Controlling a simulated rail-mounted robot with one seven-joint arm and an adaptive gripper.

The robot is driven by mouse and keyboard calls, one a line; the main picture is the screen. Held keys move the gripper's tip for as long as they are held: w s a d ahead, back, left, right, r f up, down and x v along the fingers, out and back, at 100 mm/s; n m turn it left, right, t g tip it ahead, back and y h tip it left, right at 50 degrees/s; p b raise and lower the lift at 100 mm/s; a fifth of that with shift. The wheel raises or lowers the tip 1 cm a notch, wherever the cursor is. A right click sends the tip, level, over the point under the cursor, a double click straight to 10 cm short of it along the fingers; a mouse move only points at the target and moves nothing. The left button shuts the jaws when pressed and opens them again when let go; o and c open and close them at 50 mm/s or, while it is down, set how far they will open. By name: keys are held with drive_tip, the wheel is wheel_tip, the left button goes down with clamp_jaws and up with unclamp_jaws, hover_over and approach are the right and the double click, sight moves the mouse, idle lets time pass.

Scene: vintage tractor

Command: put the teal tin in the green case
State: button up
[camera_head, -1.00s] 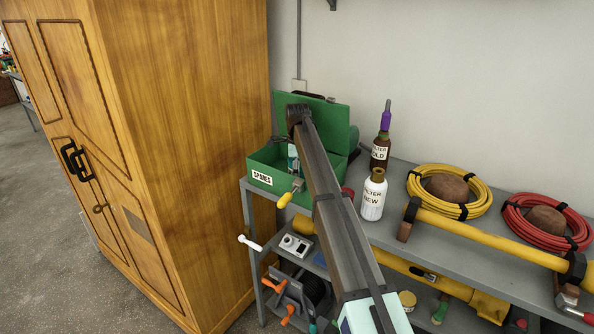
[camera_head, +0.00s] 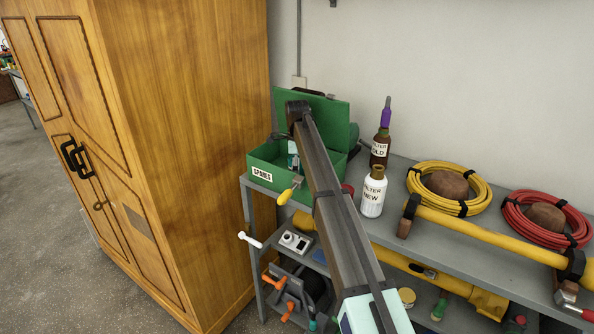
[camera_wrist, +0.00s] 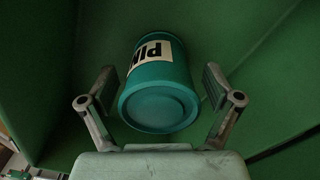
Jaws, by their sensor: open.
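The teal tin (camera_wrist: 160,95), with a white label reading "PIN" in part, shows in the wrist view against green walls of the case. It stands between the two spread fingers of my gripper (camera_wrist: 159,80), with a visible gap to the left finger; contact on the right is hard to tell. The green case (camera_head: 262,178), labelled "SPARES", sits open on the bench in the head view, its lid (camera_head: 325,112) raised at the back. My gripper is inside the case, mostly hidden by my arm in the head view. Whether the tin rests on the case floor cannot be told.
A white "FILTER NEW" bottle (camera_head: 373,192) and a dark "FILTER OLD" bottle (camera_head: 380,150) stand right of the case. Yellow (camera_head: 462,205) and red (camera_head: 530,235) cable coils lie farther right. A wooden cabinet (camera_head: 190,130) stands close on the left.

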wheel_tip(320, 180, up, 12)
drive_tip(key=b, duration=0.3)
drive_tip(key=shift+f, duration=0.2)
idle(0.7)
